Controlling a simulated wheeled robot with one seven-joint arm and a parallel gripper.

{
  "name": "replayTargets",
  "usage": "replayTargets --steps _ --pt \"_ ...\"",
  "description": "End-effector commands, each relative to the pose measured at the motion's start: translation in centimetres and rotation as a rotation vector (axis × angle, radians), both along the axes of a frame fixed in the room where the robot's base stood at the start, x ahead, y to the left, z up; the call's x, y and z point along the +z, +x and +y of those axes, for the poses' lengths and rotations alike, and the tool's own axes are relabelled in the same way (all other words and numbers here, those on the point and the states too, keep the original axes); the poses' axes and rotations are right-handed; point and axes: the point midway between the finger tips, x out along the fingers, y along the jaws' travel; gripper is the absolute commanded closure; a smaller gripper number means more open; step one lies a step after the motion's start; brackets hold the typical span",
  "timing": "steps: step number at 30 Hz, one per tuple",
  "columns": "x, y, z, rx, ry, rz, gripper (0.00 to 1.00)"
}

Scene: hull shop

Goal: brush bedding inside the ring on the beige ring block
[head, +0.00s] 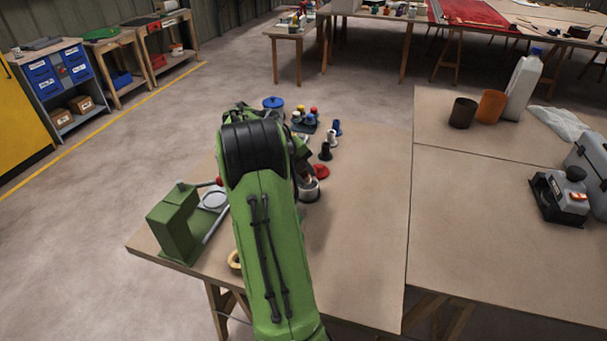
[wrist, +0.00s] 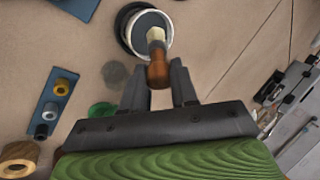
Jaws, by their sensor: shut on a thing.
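My gripper (wrist: 158,88) is shut on a brush (wrist: 157,70) with a brown wooden handle and a pale head. The brush head points at the mouth of a pot (wrist: 138,25) with a light rim and dark inside. I cannot tell whether its tip is in the pot or just above it. The pot also shows in the head view (head: 309,191), beside my arm. A beige ring block (head: 235,262) is partly hidden behind my arm at the table's front left. A tan ring piece in the wrist view (wrist: 18,160) may be the same block.
A green press-like fixture (head: 174,222) stands at the table's left. A blue strip (wrist: 62,85) holds several ring pieces. The table right of the pot is clear.

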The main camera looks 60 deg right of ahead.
Motion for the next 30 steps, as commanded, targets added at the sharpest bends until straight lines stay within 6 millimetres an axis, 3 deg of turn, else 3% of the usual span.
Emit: replayTargets --steps 30 --pt "-0.92 0.00 0.00 0.000 0.000 0.000 1.00"
